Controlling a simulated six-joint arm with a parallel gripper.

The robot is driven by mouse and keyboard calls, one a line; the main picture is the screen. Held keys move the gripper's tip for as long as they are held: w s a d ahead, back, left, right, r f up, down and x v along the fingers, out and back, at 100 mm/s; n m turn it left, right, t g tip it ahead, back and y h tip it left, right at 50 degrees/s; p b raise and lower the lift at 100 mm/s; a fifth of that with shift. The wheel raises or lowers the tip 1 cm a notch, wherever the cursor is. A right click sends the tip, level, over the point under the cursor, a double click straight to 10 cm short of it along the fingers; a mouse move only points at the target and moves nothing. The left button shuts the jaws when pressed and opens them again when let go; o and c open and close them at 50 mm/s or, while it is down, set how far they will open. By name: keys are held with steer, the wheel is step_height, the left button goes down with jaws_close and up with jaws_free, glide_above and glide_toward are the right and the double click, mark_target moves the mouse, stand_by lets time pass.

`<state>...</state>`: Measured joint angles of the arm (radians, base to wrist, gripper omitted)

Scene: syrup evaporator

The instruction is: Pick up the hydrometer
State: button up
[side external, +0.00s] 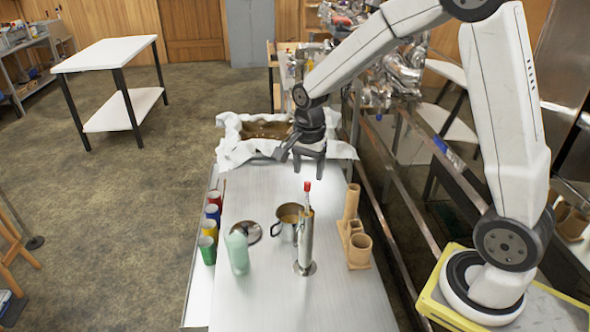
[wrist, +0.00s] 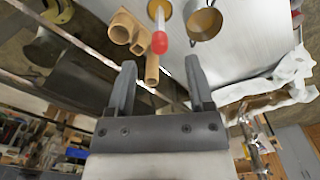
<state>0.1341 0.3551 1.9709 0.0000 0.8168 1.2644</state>
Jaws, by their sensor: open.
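The hydrometer (side external: 307,190), with a red tip, stands upright in a tall metal cylinder (side external: 306,240) on the metal table. Its lower part is hidden inside the cylinder. In the wrist view the red tip of the hydrometer (wrist: 159,42) shows beyond my fingertips, between them and slightly towards the left one. My gripper (side external: 303,168) is open and empty, above and a little behind the red tip, apart from it. It also shows in the wrist view (wrist: 160,68) with both fingers spread.
A metal mug (side external: 287,230) stands left of the cylinder, and wooden tube holders (side external: 357,240) stand right. A greenish glass (side external: 237,252), a round lid (side external: 246,232) and several coloured cups (side external: 210,228) are further left. A cloth-lined tray (side external: 231,150) lies behind. The table front is clear.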

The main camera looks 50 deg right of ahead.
mark_target(308, 182)
steer(key=shift+f, duration=0.75)
steer(key=shift+f, duration=0.1)
steer(key=shift+a+f, duration=0.15)
steer(key=shift+f, duration=2.4)
jaws_close()
